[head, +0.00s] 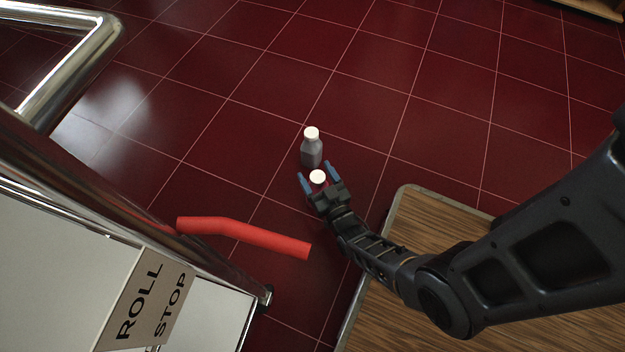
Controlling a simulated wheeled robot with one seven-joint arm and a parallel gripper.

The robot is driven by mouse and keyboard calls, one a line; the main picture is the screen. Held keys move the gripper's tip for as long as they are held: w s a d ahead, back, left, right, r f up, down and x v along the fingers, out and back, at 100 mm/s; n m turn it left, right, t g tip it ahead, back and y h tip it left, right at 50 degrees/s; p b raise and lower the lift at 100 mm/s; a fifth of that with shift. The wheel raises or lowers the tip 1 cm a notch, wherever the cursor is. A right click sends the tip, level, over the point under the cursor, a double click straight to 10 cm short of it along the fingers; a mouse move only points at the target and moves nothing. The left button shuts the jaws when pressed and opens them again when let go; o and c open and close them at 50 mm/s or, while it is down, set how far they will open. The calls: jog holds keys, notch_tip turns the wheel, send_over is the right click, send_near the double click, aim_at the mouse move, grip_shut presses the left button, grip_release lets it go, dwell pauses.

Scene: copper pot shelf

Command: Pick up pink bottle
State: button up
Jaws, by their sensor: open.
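A bottle with a white cap (317,177) stands on the dark red floor. Its body is mostly hidden by my gripper; a little pinkish colour shows below the cap, so it appears to be the pink bottle. My gripper (315,171) is open, with one blue finger to the left and one to the right of this cap. I cannot tell whether the fingers touch the bottle. A grey bottle (311,152) with a white cap stands upright just beyond the fingertips.
A bent red bar (245,232) is at the lower left of my gripper. A white and metal cart (60,260) with a "ROLL STOP" label fills the left. A wooden surface with a metal edge (420,215) is at the lower right. The tiled floor beyond the bottles is clear.

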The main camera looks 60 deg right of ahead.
jog(key=shift+w+d, duration=0.4)
jog(key=shift+w, duration=0.15)
grip_shut()
jog(key=shift+r, duration=0.1)
dwell(0.4)
